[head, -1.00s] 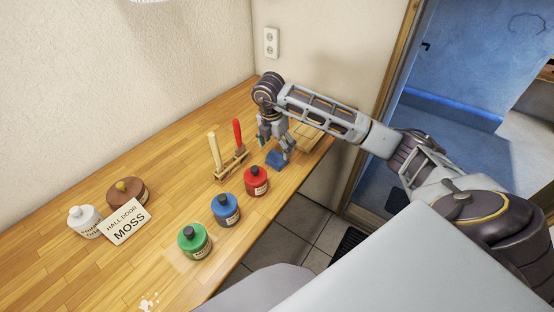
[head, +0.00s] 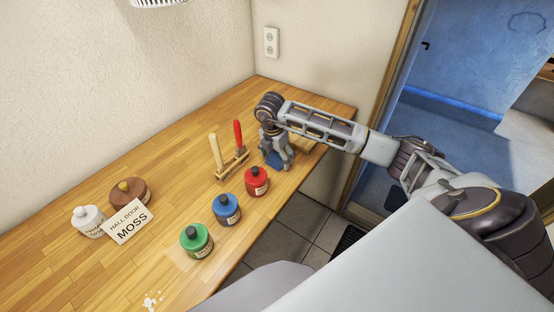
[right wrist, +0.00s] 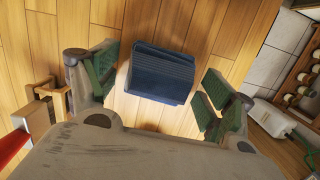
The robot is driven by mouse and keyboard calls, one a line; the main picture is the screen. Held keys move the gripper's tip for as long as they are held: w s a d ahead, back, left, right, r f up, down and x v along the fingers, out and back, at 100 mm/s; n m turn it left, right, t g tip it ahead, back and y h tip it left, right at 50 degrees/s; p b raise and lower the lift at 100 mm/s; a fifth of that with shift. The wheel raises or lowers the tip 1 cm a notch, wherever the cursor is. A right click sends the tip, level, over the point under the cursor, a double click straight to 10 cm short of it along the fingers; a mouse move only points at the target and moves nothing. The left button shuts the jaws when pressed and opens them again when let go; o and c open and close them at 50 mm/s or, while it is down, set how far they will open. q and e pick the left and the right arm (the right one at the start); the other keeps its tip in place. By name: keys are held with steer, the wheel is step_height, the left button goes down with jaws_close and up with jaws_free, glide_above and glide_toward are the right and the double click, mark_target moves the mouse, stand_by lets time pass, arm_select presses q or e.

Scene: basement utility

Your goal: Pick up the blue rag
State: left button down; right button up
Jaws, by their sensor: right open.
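The blue rag (right wrist: 160,75) lies folded on the wooden workbench, seen in the right wrist view between the two fingers of my right gripper (right wrist: 158,90). The fingers are open with green pads, one on each side of the rag, and a gap shows on both sides. In the head view the right gripper (head: 276,162) points down over the back part of the bench. The rag (head: 272,157) is partly hidden there by the fingers. My left gripper is in neither view.
A wooden rack (head: 232,165) with a red-handled tool and a pale-handled tool stands just left of the gripper.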

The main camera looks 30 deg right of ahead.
mark_target(277, 153)
steer(key=c, duration=1.1)
steer(key=shift+r+b, duration=0.85)
steer(key=shift+r, duration=4.2)
steer(key=o, duration=0.4)
steer(key=shift+c, duration=1.4)
